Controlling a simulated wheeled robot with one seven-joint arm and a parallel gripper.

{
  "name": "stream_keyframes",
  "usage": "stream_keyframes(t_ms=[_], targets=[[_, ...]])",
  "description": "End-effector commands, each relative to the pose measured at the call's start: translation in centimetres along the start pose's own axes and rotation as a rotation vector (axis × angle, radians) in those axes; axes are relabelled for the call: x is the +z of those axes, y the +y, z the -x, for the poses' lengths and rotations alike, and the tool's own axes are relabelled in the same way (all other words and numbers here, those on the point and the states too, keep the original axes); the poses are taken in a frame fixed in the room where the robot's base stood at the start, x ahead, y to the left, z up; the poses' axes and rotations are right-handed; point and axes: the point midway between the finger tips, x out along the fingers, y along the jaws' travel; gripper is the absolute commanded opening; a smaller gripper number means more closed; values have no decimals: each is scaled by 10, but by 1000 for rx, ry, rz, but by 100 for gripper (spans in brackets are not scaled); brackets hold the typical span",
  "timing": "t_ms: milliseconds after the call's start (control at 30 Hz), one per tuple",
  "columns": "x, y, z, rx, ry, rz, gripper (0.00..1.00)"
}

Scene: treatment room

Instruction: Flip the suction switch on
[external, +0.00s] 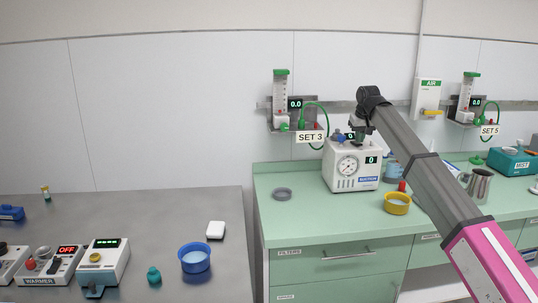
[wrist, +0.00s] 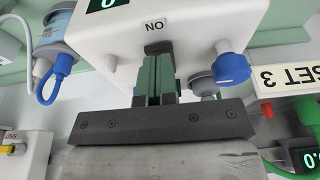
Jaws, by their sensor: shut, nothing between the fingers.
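The suction unit (external: 342,182) is a white box with a round gauge, a small display reading 0 and a blue label, standing on the green counter. In the wrist view its white housing (wrist: 110,45) fills the upper middle, with an upside-down ON mark (wrist: 154,26). My gripper (external: 356,133) is at the top rear of the unit. In the wrist view my gripper (wrist: 157,58) is shut and empty, its fingertips close to a dark spot just below the ON mark. The fingers hide the switch, so its position and any contact cannot be told.
A blue knob (wrist: 232,68) and a grey knob (wrist: 200,82) sit right of the fingers. A blue-lidded canister (wrist: 85,25) is at left. The SET 3 sign (external: 311,137) and flowmeter (external: 281,98) are on the wall nearby. A yellow bowl (external: 397,204) stands right of the unit.

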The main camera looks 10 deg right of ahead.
Motion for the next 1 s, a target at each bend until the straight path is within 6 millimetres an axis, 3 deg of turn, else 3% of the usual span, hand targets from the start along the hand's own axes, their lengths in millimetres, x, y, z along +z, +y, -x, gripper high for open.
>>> stream_keyframes(t_ms=[200,467,1000], targets=[[11,0,-9,0,94,0,0],[5,0,-8,0,94,0,0],[2,0,8,0,92,0,0]])
